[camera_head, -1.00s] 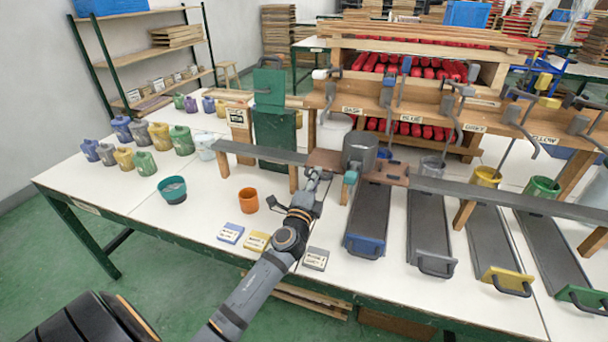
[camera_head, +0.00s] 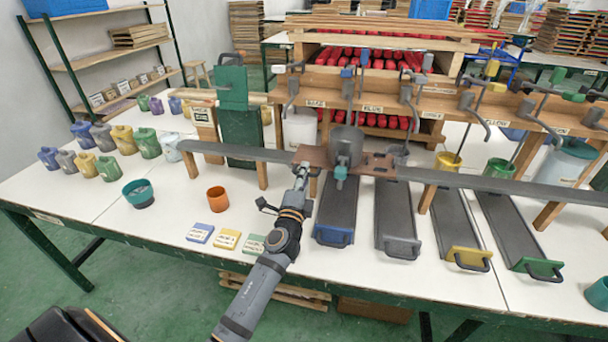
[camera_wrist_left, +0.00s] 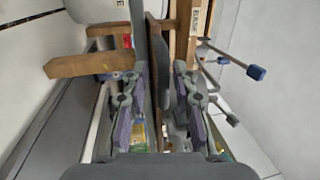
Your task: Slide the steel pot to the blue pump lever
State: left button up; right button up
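The grey steel pot (camera_head: 346,146) stands upright on a brown sliding carriage (camera_head: 382,167) on the long grey rail (camera_head: 240,153). It is between the BASE and BLUE labels. The BLUE label (camera_head: 373,109) is on the wooden beam right of the pot, among levers; a blue-tipped lever (camera_head: 364,58) rises behind the pot. My left gripper (camera_head: 303,168) is at the carriage's left end. In the left wrist view its fingers (camera_wrist_left: 158,95) are spread, with a brown edge between them; contact is unclear. My right gripper is out of view.
Blue (camera_head: 334,236), grey (camera_head: 402,247), yellow (camera_head: 468,257) and green (camera_head: 538,267) trays lie below the rail. Wooden posts support the rail. An orange cup (camera_head: 217,199), a teal bowl (camera_head: 139,193) and several jars stand left. The rail right of the carriage is clear.

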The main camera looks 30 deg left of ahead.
pick_arm(q)
jog(key=shift+r, duration=0.1)
jog(key=shift+s, duration=0.1)
jog(key=v, duration=1.1)
jog(key=shift+s, duration=0.4)
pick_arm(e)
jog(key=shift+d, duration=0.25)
pick_arm(q)
jog(key=shift+d, duration=0.1)
